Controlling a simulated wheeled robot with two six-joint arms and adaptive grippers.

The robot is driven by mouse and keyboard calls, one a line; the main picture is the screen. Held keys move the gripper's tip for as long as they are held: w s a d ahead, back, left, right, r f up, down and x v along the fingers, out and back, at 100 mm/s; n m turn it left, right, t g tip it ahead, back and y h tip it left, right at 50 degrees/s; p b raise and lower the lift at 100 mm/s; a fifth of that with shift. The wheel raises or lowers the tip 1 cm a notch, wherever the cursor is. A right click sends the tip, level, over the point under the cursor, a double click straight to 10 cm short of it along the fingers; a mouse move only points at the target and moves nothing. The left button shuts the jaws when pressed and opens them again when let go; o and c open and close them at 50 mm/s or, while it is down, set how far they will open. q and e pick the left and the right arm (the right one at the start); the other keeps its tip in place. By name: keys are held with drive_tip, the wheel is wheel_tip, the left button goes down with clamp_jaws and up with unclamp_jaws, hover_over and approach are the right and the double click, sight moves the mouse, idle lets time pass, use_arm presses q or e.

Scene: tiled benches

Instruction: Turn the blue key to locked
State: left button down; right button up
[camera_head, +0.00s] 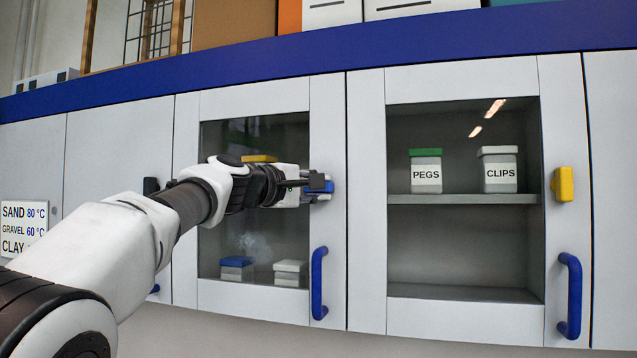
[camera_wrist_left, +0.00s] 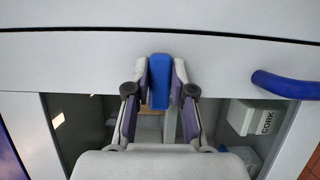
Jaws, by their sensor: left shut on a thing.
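The blue key (camera_head: 329,187) sits on the right-hand frame of the left glass door (camera_head: 324,225), above that door's blue handle (camera_head: 319,283). My left gripper (camera_head: 313,188) is at the key and hides part of it. In the left wrist view the blue key (camera_wrist_left: 159,82) stands between the two fingers of my left gripper (camera_wrist_left: 160,85), which are shut on its sides. There its long side runs across the door frame, crosswise to the blue handle (camera_wrist_left: 287,84). My right gripper is not in view.
The right glass door has a yellow key (camera_head: 563,184), standing upright, and a blue handle (camera_head: 570,296). Behind its glass stand a PEGS jar (camera_head: 426,172) and a CLIPS jar (camera_head: 499,170). A sign (camera_head: 24,228) hangs at the left. A blue-lidded box (camera_head: 237,268) is behind the left glass.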

use_arm(q)
drive_tip(key=shift+a+r, duration=0.1)
drive_tip(key=shift+r, duration=0.05)
idle(0.3)
drive_tip(key=c, duration=1)
unclamp_jaws()
drive_tip(key=shift+w, duration=0.1)
drive_tip(key=shift+w+a+f, duration=0.1)
drive_tip(key=shift+w+f, duration=0.1)
drive_tip(key=shift+w, duration=0.1)
drive_tip(key=v, duration=1.1)
drive_tip(key=shift+s+a, duration=0.25)
drive_tip(key=shift+s, duration=0.05)
drive_tip(key=shift+f, duration=0.1)
